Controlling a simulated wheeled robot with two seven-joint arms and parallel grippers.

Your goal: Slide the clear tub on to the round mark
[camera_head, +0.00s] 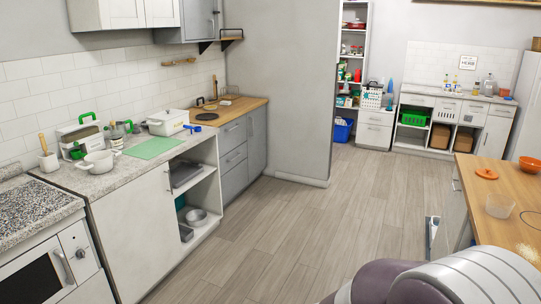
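The clear tub (499,207) stands upright on the wooden counter (480,223) at the right. The round mark looks like a thin dark ring (524,216) on the same counter, just right of the tub. The tub is beside the ring, and only a part of the ring's outline is easy to see. One of my arms, purple-grey and white, fills the bottom right and hides part of the counter's front. Neither gripper shows.
Pale grains (527,252) lie scattered in front of the ring. The wooden floor (300,225) is open between this counter and the left kitchen units.

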